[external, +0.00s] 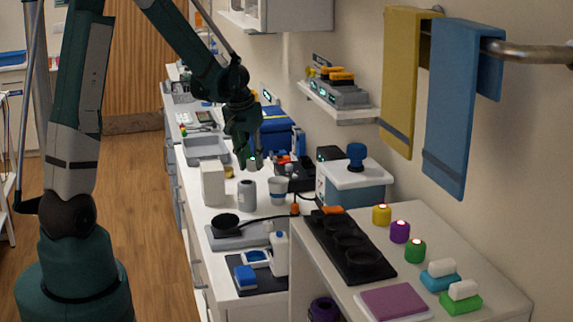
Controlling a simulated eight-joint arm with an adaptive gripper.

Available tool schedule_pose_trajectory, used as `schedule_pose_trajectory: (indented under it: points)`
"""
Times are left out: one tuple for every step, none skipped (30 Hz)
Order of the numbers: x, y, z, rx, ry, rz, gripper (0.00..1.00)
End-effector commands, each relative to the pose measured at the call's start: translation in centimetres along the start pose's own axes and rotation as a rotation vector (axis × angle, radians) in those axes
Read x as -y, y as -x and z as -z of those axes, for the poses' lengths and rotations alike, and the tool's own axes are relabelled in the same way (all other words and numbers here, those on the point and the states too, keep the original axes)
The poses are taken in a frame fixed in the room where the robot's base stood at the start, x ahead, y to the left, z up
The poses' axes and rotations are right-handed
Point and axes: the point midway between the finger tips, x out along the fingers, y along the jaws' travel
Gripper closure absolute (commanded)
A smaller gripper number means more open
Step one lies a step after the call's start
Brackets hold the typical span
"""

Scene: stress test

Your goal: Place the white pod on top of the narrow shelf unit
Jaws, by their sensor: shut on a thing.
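My gripper (252,164) points down above the long white counter, left of the blue bin. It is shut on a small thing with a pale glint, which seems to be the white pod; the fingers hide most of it. A white unit with an open front stands at the lower right, and its top (440,235) may be that of the narrow shelf unit; I cannot tell for sure. A yellow pod (381,215), a purple pod (400,232) and a green pod (415,251) stand on that top. My gripper is well apart from it, farther back and to the left.
A white box (213,183), a grey can (247,195) and a cup (278,190) stand below my gripper. A black tray (349,250) and a purple pad (394,302) lie on the unit's top. A wall shelf (345,115) and hanging towels (455,115) are on the right.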

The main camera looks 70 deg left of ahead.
Motion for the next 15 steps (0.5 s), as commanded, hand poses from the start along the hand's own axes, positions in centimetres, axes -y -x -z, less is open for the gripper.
schedule_pose_trajectory:
  points:
    - [0.0, 0.0, 0.0, 0.0, 0.0, 0.0, 0.86]
    - [0.0, -0.1, 0.0, 0.0, 0.0, 0.0, 0.86]
    - [0.0, -0.1, 0.0, 0.0, 0.0, 0.0, 0.86]
    - [0.0, -0.3, -0.1, 0.0, 0.0, 0.0, 0.86]
    - [0.0, -0.4, -0.1, 0.0, 0.0, 0.0, 0.86]
    - [0.0, -0.7, -0.2, 0.0, 0.0, 0.0, 0.86]
    - [0.0, -1.0, -0.2, 0.0, 0.0, 0.0, 0.86]
    - [0.0, -1.3, -0.3, 0.0, 0.0, 0.0, 0.86]
    - [0.0, -1.7, -0.4, 0.0, 0.0, 0.0, 0.86]
    - [0.0, -2.0, -0.5, 0.0, 0.0, 0.0, 0.86]
    - [0.0, -2.4, -0.7, 0.0, 0.0, 0.0, 0.86]
    - [0.0, -3.0, -0.8, 0.0, 0.0, 0.0, 0.86]
    - [0.0, -3.3, -0.9, 0.0, 0.0, 0.0, 0.86]
    - [0.0, -3.7, -0.9, 0.0, 0.0, 0.0, 0.86]
    - [0.0, -4.2, -1.1, 0.0, 0.0, 0.0, 0.86]
